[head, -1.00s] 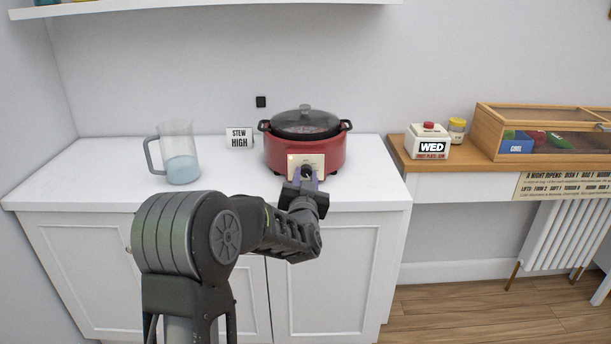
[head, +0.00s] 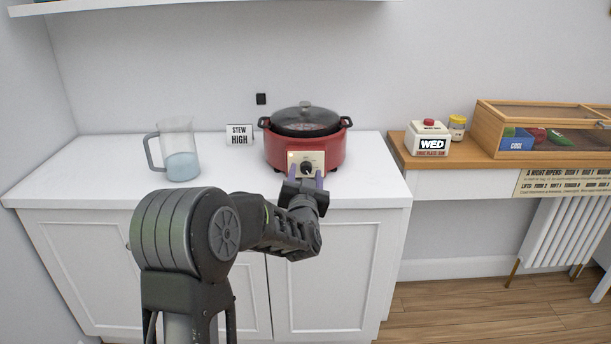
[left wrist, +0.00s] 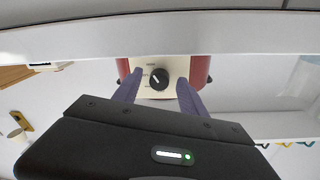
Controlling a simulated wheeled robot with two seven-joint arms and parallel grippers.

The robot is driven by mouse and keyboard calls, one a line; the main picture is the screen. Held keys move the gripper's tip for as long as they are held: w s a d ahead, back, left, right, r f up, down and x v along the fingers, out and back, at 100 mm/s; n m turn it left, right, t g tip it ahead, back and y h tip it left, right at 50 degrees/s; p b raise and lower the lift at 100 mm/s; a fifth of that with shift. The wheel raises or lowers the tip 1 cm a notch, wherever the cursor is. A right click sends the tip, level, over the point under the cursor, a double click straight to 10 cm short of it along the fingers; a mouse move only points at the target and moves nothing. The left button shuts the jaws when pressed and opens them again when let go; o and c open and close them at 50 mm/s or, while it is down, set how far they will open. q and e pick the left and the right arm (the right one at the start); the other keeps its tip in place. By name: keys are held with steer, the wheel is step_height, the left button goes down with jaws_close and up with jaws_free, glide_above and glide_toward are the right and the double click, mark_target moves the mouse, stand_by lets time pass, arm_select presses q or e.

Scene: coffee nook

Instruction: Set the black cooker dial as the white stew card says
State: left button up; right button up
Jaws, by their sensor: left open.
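The black cooker dial (head: 306,168) sits on a cream panel (head: 293,165) on the front of the red cooker (head: 282,153). In the left wrist view the dial (left wrist: 159,79) shows a light pointer mark; the panel lettering is too small to read. The white stew card (head: 239,135) stands left of the cooker and reads "STEW HIGH". My left gripper (head: 305,180) is open in front of the panel, its purple fingers spread to either side of the dial and apart from it, as the left wrist view (left wrist: 159,92) shows. My right gripper is not in view.
A clear jug (head: 181,152) with pale blue liquid stands on the counter at left. A "WED" block with a red button (head: 429,138) and a wooden glass-topped case (head: 545,128) stand on the shelf at right.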

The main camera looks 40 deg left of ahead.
arm_select(q)
steer(key=v, duration=0.7)
steer(key=shift+s+d, duration=0.2)
